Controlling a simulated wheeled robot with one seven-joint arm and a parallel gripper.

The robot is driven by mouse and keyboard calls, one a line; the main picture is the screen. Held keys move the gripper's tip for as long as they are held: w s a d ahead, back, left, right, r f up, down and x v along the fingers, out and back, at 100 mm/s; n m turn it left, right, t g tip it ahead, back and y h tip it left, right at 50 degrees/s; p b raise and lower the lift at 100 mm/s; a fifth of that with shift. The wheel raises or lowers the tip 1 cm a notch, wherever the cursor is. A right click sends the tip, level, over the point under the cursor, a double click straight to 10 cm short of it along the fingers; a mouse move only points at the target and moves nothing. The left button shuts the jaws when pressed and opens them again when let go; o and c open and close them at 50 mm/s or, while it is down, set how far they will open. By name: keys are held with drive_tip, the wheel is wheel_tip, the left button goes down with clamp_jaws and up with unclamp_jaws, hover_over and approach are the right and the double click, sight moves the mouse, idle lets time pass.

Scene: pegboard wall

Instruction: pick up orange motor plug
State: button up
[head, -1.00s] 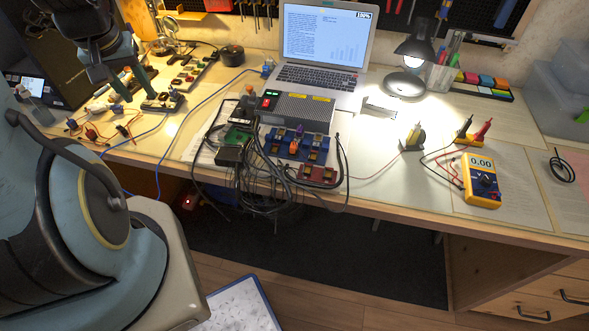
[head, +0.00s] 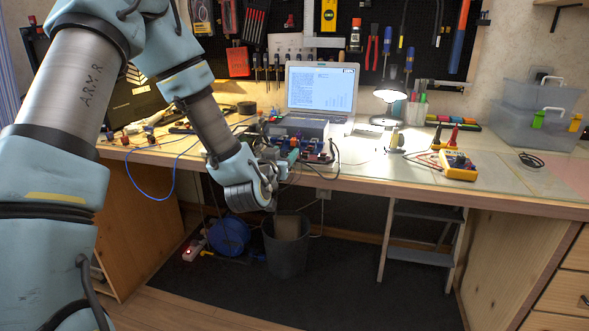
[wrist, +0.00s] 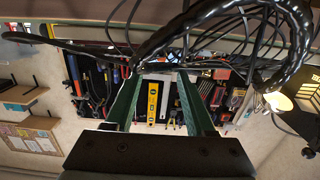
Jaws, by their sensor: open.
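The orange motor plug (head: 294,142) shows only as a small orange spot in the head view, among the plugs and sockets at the front of the desk. My gripper (head: 286,160) is at the desk's front edge, just in front of and below that cluster, and partly hides it. In the wrist view my gripper (wrist: 158,78) has its two green fingers spread apart with nothing held between them. I cannot make out the orange plug in the wrist view.
Black cables (wrist: 215,35) loop close around the fingers in the wrist view. A laptop (head: 322,90) stands behind the plug cluster. A lamp (head: 389,92) and a yellow multimeter (head: 460,168) are to the right. A bin (head: 287,250) stands below the desk edge.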

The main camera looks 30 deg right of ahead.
sight(293, 140)
drive_tip(key=x, duration=0.5)
drive_tip(key=shift+s+p, duration=0.1)
drive_tip(key=shift+p, duration=0.25)
drive_tip(key=shift+r+p+x, duration=0.15)
drive_tip(key=shift+p+x, duration=0.1)
drive_tip(key=shift+x, duration=1.2)
drive_tip(key=shift+r+p+x, duration=0.15)
drive_tip(key=shift+p+x, duration=0.05)
drive_tip(key=shift+x, duration=1.25)
drive_tip(key=shift+a, duration=0.15)
clamp_jaws()
